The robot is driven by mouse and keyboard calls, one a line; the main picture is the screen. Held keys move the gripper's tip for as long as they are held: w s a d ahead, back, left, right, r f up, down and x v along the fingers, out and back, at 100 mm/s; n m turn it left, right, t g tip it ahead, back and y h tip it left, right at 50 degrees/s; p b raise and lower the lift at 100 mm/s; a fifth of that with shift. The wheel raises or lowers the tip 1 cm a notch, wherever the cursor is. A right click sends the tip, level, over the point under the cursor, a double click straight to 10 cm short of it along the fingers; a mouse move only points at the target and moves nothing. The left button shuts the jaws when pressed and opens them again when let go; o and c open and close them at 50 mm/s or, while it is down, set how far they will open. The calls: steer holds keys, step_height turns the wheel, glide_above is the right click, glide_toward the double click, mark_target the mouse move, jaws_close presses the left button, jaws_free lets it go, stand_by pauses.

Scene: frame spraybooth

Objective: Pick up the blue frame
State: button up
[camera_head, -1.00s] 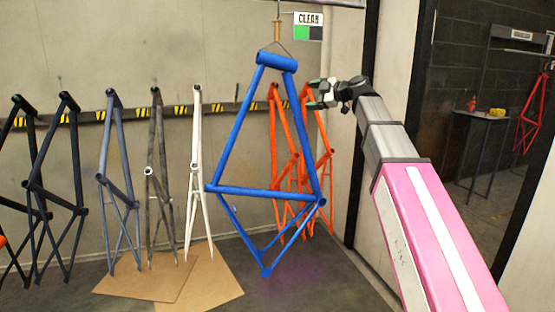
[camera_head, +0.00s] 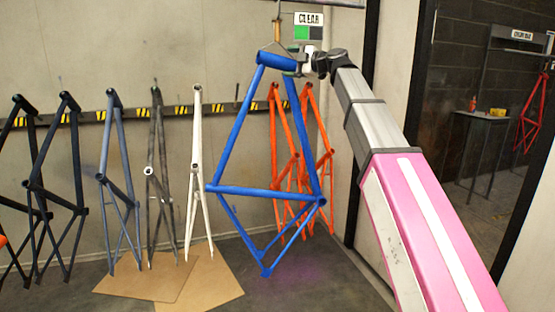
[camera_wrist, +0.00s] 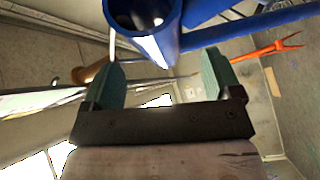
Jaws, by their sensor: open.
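The blue frame (camera_head: 262,190) hangs from a hook and wire in the middle of the head view, its short top tube uppermost. My gripper (camera_head: 303,62) is at the right end of that top tube, partly behind or beside it in the head view. In the wrist view the blue tube's open end (camera_wrist: 150,40) lies ahead, between the two green fingertips (camera_wrist: 160,72) as seen from the camera. The fingers are apart. I cannot tell whether either one touches the tube.
Orange frames (camera_head: 287,150) hang behind the blue one. Cardboard (camera_head: 225,285) lies on the floor.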

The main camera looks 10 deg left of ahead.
mark_target(284, 61)
steer(key=x, duration=0.4)
steer(key=shift+w+a, duration=0.25)
steer(key=shift+a, duration=0.05)
jaws_close()
steer(key=shift+r, duration=0.1)
